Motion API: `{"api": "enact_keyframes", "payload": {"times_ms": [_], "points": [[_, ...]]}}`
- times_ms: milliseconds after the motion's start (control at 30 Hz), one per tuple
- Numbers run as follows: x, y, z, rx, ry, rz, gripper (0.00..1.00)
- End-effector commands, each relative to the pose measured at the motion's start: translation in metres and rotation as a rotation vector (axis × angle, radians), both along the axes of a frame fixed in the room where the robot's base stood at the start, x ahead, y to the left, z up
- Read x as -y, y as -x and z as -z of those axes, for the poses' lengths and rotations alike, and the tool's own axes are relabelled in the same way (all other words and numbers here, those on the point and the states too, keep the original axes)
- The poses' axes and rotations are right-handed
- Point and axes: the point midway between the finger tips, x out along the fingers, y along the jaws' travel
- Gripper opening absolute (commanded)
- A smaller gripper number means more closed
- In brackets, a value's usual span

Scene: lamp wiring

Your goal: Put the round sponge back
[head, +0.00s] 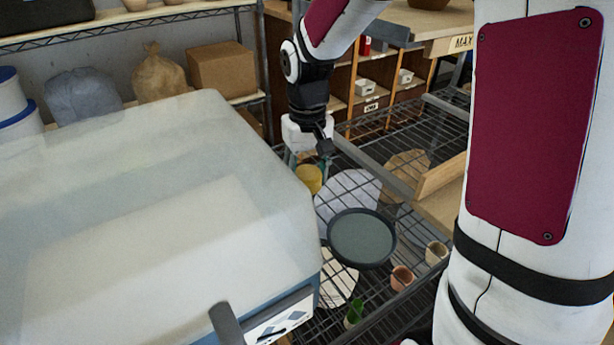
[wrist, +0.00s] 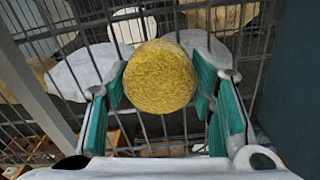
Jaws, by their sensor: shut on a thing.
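The round sponge (head: 308,179) is yellow, and my gripper (head: 304,163) is shut on it. In the wrist view the sponge (wrist: 160,78) sits between the two green finger pads, its round face toward the camera. It is held over the wire rack (head: 437,115), beside the far right corner of the large pale box-shaped machine. Its underside and its height above the rack are hard to tell.
A round dark-rimmed dish (head: 362,239) lies nearer on the rack, with small clay pots (head: 402,278) and a green object (head: 354,313) beyond its near side. Flat white round pieces lie around. The pale machine (head: 150,210) fills the left; a wooden board (head: 440,178) lies right.

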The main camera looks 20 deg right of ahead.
Motion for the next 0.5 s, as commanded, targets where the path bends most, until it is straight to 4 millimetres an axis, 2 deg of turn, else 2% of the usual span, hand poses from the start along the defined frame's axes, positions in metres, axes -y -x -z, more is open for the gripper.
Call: {"api": "enact_keyframes", "payload": {"times_ms": [367,400,467,500], "points": [[-0.0002,0.0002,0.0037,0.000,0.000,0.000,0.28],[-0.0001,0.0002,0.0033,0.000,0.000,0.000,0.57],[-0.0001,0.0002,0.0030,0.000,0.000,0.000,0.70],[-0.0001,0.0002,0.0030,0.000,0.000,0.000,0.70]]}}
